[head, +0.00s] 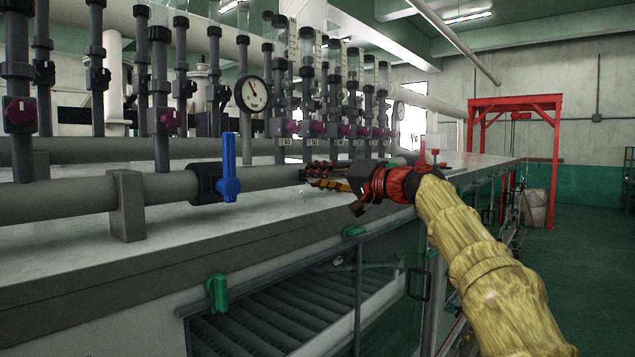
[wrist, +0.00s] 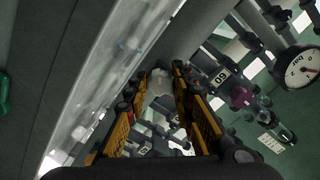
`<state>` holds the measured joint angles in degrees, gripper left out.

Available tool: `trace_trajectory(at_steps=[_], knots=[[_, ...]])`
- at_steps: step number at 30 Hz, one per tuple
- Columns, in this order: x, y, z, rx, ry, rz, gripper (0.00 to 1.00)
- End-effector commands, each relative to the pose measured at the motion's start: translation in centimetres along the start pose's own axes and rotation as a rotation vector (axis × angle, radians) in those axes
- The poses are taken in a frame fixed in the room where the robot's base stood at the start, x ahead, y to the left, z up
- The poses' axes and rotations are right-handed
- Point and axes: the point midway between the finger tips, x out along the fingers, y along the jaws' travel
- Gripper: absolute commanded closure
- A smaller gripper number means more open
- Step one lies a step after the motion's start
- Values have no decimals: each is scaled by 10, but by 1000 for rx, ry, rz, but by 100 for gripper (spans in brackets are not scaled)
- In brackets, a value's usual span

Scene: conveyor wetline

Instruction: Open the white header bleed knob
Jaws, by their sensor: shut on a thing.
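The white header bleed knob (wrist: 158,84) shows in the wrist view as a pale rounded shape between the tips of my gripper (wrist: 164,92). The two yellow and black fingers stand on either side of it and are shut on it. In the head view my gripper (head: 318,178) reaches left to the right end of the grey header pipe (head: 88,196), above the machine's top. The fingers hide the knob there, and its turn position cannot be told.
A blue-handled valve (head: 229,170) sits on the header pipe left of my gripper. Several vertical pipes with purple knobs and a pressure gauge (head: 252,94) stand behind. Green latches (head: 217,292) line the machine's front. A red frame (head: 514,103) stands at the right, with open floor.

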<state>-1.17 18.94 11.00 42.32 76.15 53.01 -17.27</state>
Motion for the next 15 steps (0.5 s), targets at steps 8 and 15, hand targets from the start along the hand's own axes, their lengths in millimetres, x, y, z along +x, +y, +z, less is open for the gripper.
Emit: trace_trajectory(at_steps=[8, 15], knots=[[1, 4, 2, -5, -6, 3, 100], [1, 4, 2, -4, -6, 4, 71]])
